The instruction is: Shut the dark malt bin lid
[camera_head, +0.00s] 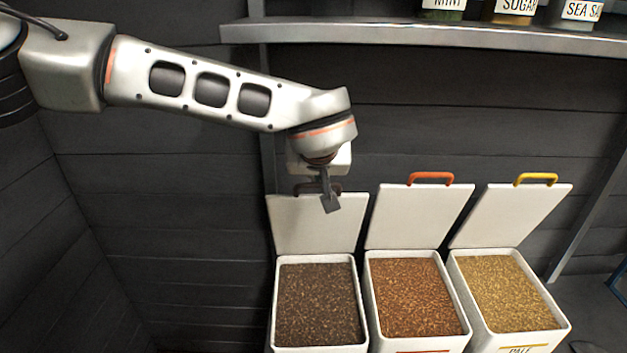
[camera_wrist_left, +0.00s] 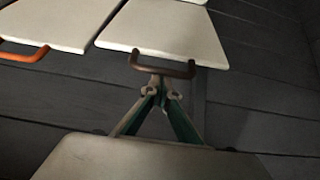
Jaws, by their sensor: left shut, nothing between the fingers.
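The dark malt bin (camera_head: 278,300) is the leftmost of three white bins and holds dark brown grain. Its white lid (camera_head: 318,228) stands open, tilted up at the back of the bin. The lid also shows in the left wrist view (camera_wrist_left: 165,32), with its brown handle (camera_wrist_left: 163,67) on its edge. My left gripper (camera_head: 330,204) is shut and empty at the lid's top edge, partly covering the handle. In the left wrist view its fingertips (camera_wrist_left: 160,90) are close to the handle; I cannot tell whether they touch it. My right gripper is not in view.
The middle bin's lid (camera_head: 419,217) with an orange handle and the right bin's lid (camera_head: 510,216) with a yellow handle also stand open. A shelf (camera_head: 420,34) with labelled jars runs above. The dark plank wall is behind; space left of the bins is clear.

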